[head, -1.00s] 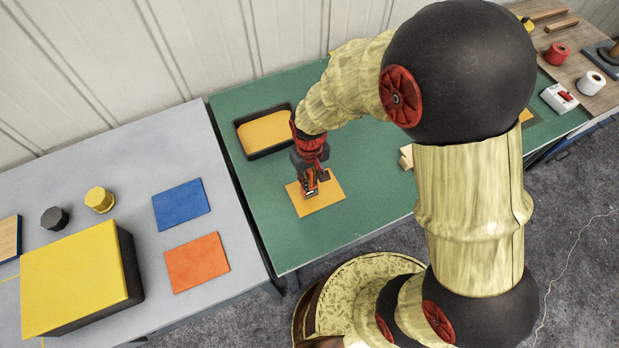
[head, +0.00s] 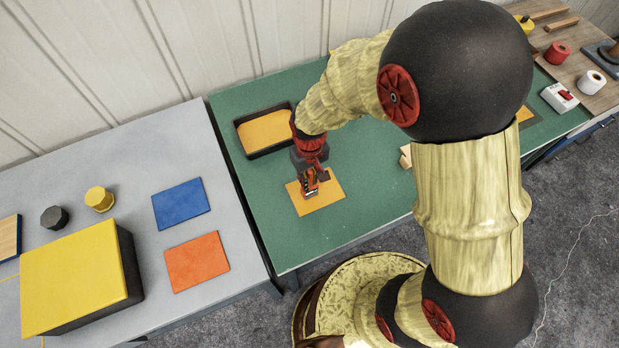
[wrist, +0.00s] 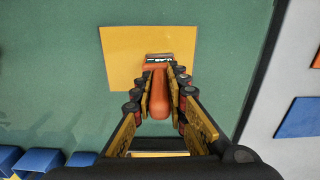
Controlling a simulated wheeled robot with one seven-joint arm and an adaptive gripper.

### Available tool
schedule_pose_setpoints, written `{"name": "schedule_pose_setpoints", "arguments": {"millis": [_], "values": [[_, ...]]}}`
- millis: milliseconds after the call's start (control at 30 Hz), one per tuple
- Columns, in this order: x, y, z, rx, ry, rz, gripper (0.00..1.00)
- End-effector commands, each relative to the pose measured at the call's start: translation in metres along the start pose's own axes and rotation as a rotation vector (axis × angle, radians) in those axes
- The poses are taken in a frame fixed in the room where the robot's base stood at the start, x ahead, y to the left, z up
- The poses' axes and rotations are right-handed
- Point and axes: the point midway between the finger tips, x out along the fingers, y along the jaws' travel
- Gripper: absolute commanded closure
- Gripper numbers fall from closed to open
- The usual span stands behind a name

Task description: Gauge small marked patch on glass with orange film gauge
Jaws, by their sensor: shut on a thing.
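My gripper (wrist: 160,100) is shut on the orange film gauge (wrist: 159,108), with a finger on each side of its orange handle. The gauge's dark and silver head (wrist: 159,58) lies over a flat yellow-orange sheet (wrist: 120,45) on the green table. I cannot tell whether the head touches the sheet. In the head view my gripper (head: 311,186) is over the same sheet (head: 328,200). No glass or small marked patch can be made out with certainty.
A dark tray with an orange-yellow bottom (head: 265,132) stands behind my gripper on the green table (head: 270,230). The grey table (head: 110,185) at left holds a blue sheet (head: 181,204), an orange sheet (head: 197,262) and a yellow-topped block (head: 75,275). The green table's front left is clear.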

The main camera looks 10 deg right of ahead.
Motion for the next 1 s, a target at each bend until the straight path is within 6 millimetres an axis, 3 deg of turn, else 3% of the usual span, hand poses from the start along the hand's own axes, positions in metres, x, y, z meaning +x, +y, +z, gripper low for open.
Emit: {"name": "schedule_pose_setpoints", "arguments": {"millis": [467,1000], "values": [[0.001,0.000,0.001,0.000,-0.003,0.000,1.00],[-0.037,0.000,0.001,0.000,-0.001,0.000,1.00]]}}
